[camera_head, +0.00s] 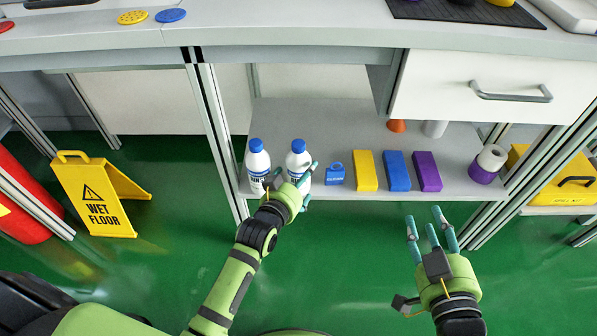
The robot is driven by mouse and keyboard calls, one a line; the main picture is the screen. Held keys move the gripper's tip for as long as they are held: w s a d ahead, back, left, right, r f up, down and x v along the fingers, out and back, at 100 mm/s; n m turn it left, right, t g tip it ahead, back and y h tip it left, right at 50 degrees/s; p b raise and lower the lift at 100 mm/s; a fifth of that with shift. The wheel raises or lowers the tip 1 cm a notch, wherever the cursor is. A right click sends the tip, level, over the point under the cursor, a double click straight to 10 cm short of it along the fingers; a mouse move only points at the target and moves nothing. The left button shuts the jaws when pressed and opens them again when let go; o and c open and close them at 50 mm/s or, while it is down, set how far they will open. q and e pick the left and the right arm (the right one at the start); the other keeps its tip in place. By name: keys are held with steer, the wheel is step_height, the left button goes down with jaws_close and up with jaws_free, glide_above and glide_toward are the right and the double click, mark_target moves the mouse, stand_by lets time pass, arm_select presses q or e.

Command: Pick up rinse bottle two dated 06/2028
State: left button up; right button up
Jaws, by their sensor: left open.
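Two white bottles with blue caps and blue-lettered labels stand upright on the shelf under the counter: a left bottle (257,160) and a right bottle (298,157). Their dates are too small to read, so I cannot tell which is bottle two dated 06/2028. My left gripper (295,180) is open at the shelf's front edge, in front of the right bottle's lower part, which it partly hides. I cannot tell whether its fingers touch either bottle. My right gripper (424,225) is open and empty over the green floor, in front of the shelf's right part.
A drawer (490,88) hangs above. A wet-floor sign (95,195) stands left.

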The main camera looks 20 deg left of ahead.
arm_select(q)
steer(key=shift+b+x, duration=0.45)
steer(key=shift+x, duration=0.75)
steer(key=shift+w, duration=0.15)
steer(key=c, duration=1.5)
steer(key=shift+r, duration=0.1)
arm_select(e)
step_height(320, 180, up, 7)
steer(key=a+t+y, duration=0.2)
steer(key=t, duration=0.1)
steer(key=shift+n+t, duration=0.3)
steer(key=shift+n, duration=0.1)
